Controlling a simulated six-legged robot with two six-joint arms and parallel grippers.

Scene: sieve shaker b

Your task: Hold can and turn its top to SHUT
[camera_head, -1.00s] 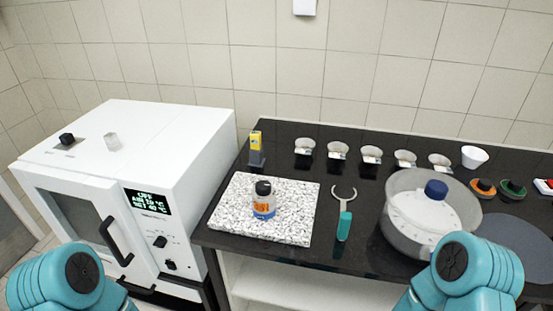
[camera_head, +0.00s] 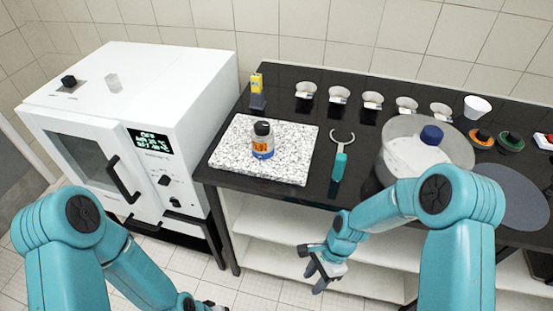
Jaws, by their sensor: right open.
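The can (camera_head: 262,141) is small, with a white and blue body, an orange label and a dark top. It stands upright on a speckled granite slab (camera_head: 225,151) at the left end of the black bench. Markings on its top are too small to read. My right gripper (camera_head: 316,274) is open and empty, in front of the bench and below its top, to the lower right of the can. My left gripper (camera_head: 207,304) shows only in part at the bottom edge, well below the can, and its fingers are mostly cut off.
A teal-handled wrench (camera_head: 339,168) lies right of the slab. A large grey bowl with a blue knob (camera_head: 431,135) stands further right. A yellow item (camera_head: 257,84) and several small dishes line the back. A white oven (camera_head: 184,95) stands left. Bench edge is in front.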

